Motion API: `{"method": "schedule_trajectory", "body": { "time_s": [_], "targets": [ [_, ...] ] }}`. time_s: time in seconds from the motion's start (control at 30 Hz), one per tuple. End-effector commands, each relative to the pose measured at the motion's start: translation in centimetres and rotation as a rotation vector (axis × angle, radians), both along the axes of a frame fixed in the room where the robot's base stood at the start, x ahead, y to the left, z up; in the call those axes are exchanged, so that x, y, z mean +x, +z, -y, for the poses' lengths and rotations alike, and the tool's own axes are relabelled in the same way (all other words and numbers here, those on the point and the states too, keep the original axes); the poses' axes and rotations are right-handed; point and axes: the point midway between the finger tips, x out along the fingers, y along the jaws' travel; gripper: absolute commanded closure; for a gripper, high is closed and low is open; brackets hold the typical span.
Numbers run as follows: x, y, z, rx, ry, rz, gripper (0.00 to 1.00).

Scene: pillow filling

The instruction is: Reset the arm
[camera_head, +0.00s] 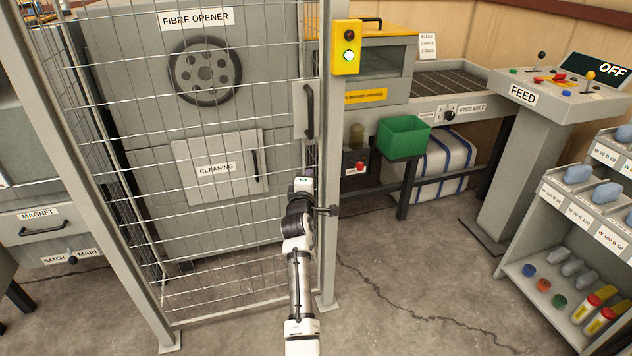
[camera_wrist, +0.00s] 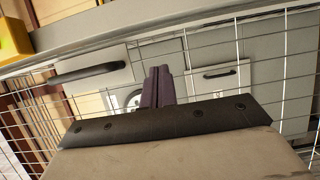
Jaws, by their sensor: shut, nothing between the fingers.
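My gripper (camera_head: 303,182) is at the far end of my white and black arm, which reaches forward from the bottom middle of the head view. In the wrist view its dark fingers (camera_wrist: 158,86) are shut together with nothing between them. It is in front of the wire mesh guard (camera_head: 215,240), by the right post (camera_head: 328,262). I cannot tell whether it touches the mesh or post. A dark latch-like part (camera_head: 325,211) shows just right of my arm.
The fibre opener (camera_head: 205,70) stands behind the mesh, with its cleaning door (camera_head: 215,185). A black handle (camera_head: 309,112) is above my gripper. To the right are a green bin (camera_head: 403,137), the feed console (camera_head: 520,140) and a shelf rack (camera_head: 560,250).

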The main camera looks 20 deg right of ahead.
Motion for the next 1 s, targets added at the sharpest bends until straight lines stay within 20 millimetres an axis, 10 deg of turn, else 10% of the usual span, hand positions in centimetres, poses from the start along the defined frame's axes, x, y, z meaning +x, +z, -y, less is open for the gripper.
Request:
{"method": "schedule_trajectory", "body": {
  "time_s": [0.43,0.53,0.8,1.0],
  "targets": [
    [-1.9,0.0,1.4,0.0,0.001,-0.001,1.0],
    [-0.9,1.4,-1.1,0.008,0.041,0.041,1.0],
    [1.8,10.2,-17.3,0.114,0.322,0.305,1.0],
    [-0.1,17.2,-31.0,0.251,0.587,0.504,1.0]
  ]
}}
